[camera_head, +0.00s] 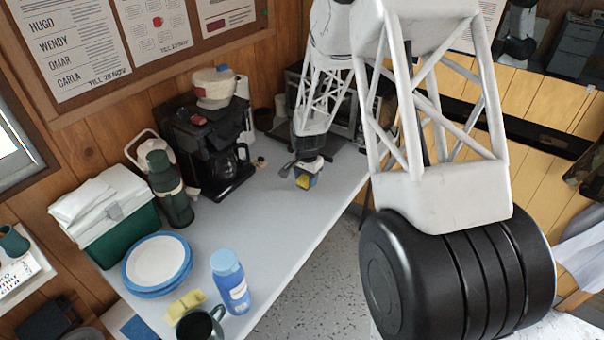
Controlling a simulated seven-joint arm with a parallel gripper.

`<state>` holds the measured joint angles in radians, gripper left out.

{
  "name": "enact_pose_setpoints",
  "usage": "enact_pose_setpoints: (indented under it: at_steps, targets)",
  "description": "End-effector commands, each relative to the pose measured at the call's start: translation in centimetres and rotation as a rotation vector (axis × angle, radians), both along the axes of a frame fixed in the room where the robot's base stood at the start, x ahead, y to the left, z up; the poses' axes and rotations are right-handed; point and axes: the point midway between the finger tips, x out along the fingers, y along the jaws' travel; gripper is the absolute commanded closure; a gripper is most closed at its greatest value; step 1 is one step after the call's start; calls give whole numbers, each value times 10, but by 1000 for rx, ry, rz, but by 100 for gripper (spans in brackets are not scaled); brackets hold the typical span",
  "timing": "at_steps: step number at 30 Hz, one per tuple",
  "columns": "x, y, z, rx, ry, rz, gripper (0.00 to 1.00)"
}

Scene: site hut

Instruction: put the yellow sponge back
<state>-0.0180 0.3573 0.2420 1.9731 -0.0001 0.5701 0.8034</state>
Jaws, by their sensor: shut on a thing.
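My gripper (304,166) is small and far off, pointing down over the far part of the grey table. It is shut on a small yellow thing, which looks like the yellow sponge (304,182). I cannot tell whether the sponge touches the table. Another yellow, crumpled-looking thing (186,305) lies at the near end, beside a dark green mug (201,325).
A blue bottle (230,281), blue-rimmed plates (158,262), a green box with white cloths (118,235), a green flask (170,190) and a coffee maker (207,150) line the left side. The table's middle (262,222) is clear. My arm hides the right.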

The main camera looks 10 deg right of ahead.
Motion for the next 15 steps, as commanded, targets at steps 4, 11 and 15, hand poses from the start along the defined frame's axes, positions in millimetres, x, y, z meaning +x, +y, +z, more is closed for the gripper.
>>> enact_pose_setpoints:
  at_steps: [4,11,15]
  targets:
    - [22,0,-2,0,-1,0,76]
    - [52,1,-5,0,0,0,76]
    - [66,1,-6,0,-1,0,76]
